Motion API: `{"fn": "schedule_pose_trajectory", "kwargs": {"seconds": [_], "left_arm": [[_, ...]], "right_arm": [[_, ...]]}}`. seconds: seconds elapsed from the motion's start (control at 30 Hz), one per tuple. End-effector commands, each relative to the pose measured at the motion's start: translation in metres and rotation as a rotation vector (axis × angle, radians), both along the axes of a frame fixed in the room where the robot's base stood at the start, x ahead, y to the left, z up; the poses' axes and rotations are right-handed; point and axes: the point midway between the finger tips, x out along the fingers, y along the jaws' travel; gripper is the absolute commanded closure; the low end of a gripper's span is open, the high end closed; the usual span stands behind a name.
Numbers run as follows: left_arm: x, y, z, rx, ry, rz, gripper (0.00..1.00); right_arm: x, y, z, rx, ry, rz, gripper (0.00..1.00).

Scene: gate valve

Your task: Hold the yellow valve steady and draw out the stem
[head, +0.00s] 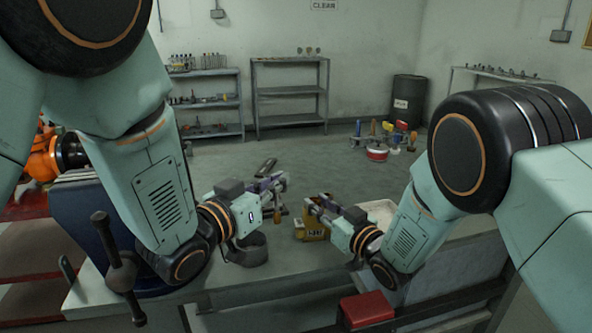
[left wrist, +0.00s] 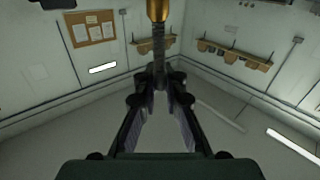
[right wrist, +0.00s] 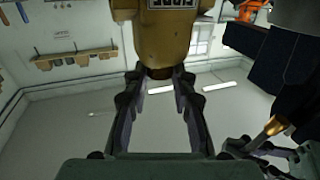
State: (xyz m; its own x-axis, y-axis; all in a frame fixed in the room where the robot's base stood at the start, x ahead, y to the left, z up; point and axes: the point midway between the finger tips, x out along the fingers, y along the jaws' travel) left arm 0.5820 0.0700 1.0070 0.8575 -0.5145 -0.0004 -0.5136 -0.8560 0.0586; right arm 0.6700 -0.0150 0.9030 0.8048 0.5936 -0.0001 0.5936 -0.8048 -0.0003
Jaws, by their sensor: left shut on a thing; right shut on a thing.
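The yellow valve (head: 312,231) is above the workbench in the head view, with my right gripper (head: 308,205) at its upper part. In the right wrist view the yellow body (right wrist: 165,38) fills the top middle, and the fingers (right wrist: 160,75) are shut on its narrower dark end. My left gripper (head: 281,184) is shut on the stem, a dark threaded rod (left wrist: 158,45) with a brass end. The brass end (head: 278,214) hangs beside the valve, apart from it. It also shows in the right wrist view (right wrist: 268,130). The valve's far side is hidden.
A dark round ring-like part (head: 251,250) stands on the bench (head: 290,268), left of the valve. A pale tray (head: 382,210) lies behind my right wrist.

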Motion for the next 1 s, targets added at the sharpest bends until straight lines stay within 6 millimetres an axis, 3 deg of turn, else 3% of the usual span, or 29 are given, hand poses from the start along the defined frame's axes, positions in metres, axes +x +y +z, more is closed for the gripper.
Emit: {"fn": "schedule_pose_trajectory", "kwargs": {"seconds": [0.1, 0.3, 0.67, 0.7, 1.0], "left_arm": [[-0.019, 0.011, 0.001, -0.004, 0.001, 0.001, 1.00], [-0.037, 0.022, 0.000, -0.002, 0.000, 0.001, 1.00], [-0.041, 0.024, 0.000, -0.001, -0.001, -0.001, 1.00], [-0.041, 0.024, 0.000, -0.001, -0.001, -0.001, 1.00], [-0.041, 0.024, 0.000, -0.001, -0.001, -0.001, 1.00]], "right_arm": [[0.001, 0.000, 0.001, 0.002, -0.004, 0.000, 1.00], [0.001, 0.000, 0.002, 0.002, -0.004, 0.000, 1.00], [0.001, 0.000, 0.002, 0.002, -0.004, 0.000, 1.00], [0.001, 0.000, 0.002, 0.002, -0.004, 0.000, 0.73], [0.000, 0.000, 0.001, 0.001, -0.002, 0.000, 0.48]]}}
